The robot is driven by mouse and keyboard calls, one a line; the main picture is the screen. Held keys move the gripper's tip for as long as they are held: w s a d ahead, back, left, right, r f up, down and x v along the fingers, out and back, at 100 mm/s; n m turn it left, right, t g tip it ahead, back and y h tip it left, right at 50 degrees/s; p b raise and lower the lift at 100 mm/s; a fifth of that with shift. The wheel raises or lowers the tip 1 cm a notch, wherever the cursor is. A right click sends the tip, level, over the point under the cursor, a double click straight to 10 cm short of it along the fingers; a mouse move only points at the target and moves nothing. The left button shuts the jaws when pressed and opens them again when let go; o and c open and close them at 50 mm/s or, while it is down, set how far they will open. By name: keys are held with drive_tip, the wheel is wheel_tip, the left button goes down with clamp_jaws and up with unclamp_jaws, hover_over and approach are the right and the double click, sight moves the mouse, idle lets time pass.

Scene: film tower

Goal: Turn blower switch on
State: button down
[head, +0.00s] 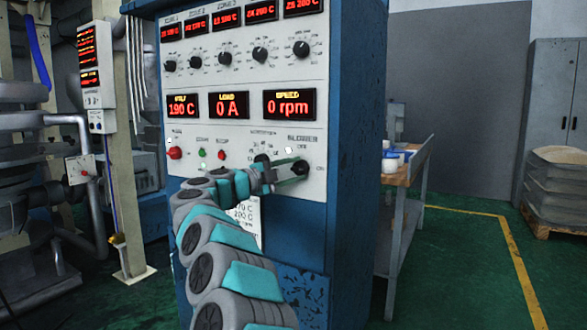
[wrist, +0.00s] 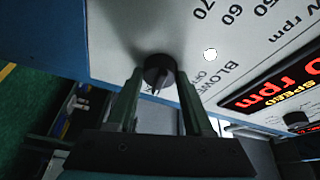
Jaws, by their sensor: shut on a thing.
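The blower switch (head: 301,168) is a round black knob at the lower right of the control panel's white face, under the BLOWER label. It also shows in the wrist view (wrist: 158,66), between the fingertips, with a pale pointer mark on its face. My gripper (head: 294,171) reaches the panel from the left in the head view. Its two greenish fingers (wrist: 160,78) are shut on the knob, one on each side. The fingers hide part of the knob's rim in the head view. OFF lettering shows beside the knob in the wrist view; the ON mark is not readable.
The blue cabinet (head: 350,130) carries more knobs, red and green buttons, and displays reading 190 C, 0 A and 0 rpm (head: 289,104). A small white round lamp (head: 289,150) sits above the blower switch. A workbench (head: 405,170) stands right of the cabinet.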

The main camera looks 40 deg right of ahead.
drive_tip(key=shift+m, duration=0.6)
drive_tip(key=shift+c, duration=1.4)
unclamp_jaws()
drive_tip(key=shift+a, duration=0.1)
drive_tip(key=a, duration=0.7)
drive_tip(key=shift+a+f, duration=0.15)
drive_tip(key=shift+a, duration=0.15)
